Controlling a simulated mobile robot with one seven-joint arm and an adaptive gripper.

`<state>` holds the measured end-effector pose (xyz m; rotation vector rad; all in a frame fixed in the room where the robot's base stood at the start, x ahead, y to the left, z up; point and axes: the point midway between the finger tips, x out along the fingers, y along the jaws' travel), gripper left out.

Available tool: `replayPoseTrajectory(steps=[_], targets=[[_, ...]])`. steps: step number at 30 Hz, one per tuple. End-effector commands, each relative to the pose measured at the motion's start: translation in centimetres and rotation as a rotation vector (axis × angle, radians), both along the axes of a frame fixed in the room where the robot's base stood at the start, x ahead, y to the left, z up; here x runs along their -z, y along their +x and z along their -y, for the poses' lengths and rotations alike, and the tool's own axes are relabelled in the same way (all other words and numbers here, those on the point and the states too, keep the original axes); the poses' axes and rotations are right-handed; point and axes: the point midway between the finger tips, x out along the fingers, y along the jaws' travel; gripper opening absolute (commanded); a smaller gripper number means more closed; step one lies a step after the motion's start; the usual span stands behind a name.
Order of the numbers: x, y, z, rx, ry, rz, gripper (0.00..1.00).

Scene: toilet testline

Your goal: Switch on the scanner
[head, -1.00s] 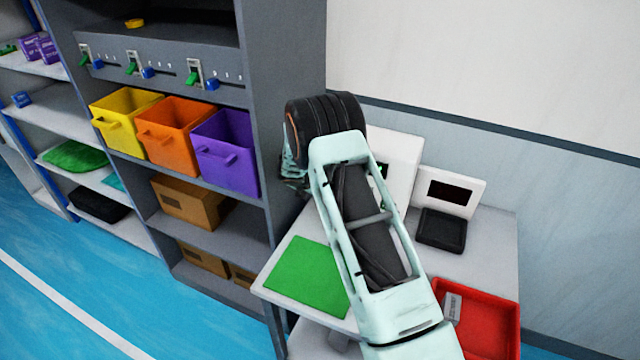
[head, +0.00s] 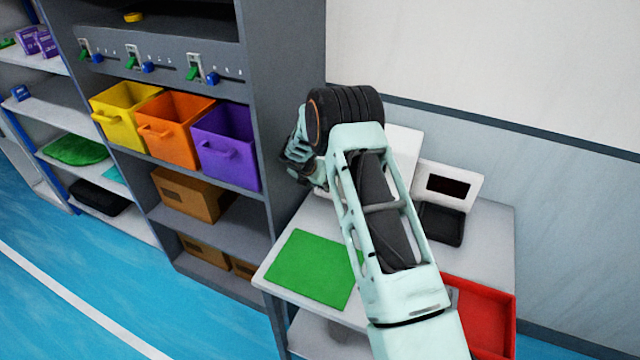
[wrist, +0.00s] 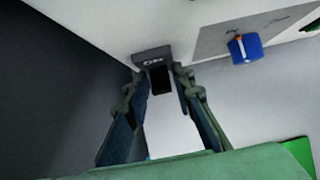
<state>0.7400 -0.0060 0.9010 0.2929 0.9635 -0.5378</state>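A white machine (head: 405,150), apparently the scanner, stands on the table against the wall, mostly hidden behind my arm in the head view. In the head view my gripper (head: 301,155) is partly hidden by my wrist.
A green mat (head: 310,268) lies on the table's left, a red tray (head: 485,315) at front right. A white unit with a dark screen (head: 448,187) and a black pad (head: 440,224) stand behind. A grey shelf (head: 260,90) with coloured bins stands close left of my gripper.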

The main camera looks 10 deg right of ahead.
Motion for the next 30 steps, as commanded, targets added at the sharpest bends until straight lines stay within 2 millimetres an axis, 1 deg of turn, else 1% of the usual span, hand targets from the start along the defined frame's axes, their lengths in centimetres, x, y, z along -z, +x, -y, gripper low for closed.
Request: replayPoseTrajectory(steps=[1, 2, 10, 14, 17, 24, 30], targets=[[0.0, 0.0, 0.0, 0.0, 0.0, 0.0, 0.31], [0.0, 0.0, 0.0, 0.0, 0.0, 0.0, 0.33], [-0.1, 0.0, 0.0, 0.001, -0.001, 0.0, 0.33], [-0.7, -0.2, -0.2, 0.0, -0.001, 0.002, 0.33], [-1.7, -0.7, -0.5, 0.0, -0.001, 0.002, 0.33], [-5.5, -2.8, -1.9, -0.001, 0.0, 0.003, 0.33], [-8.2, -4.4, -2.9, 0.001, -0.001, 0.002, 0.33]])
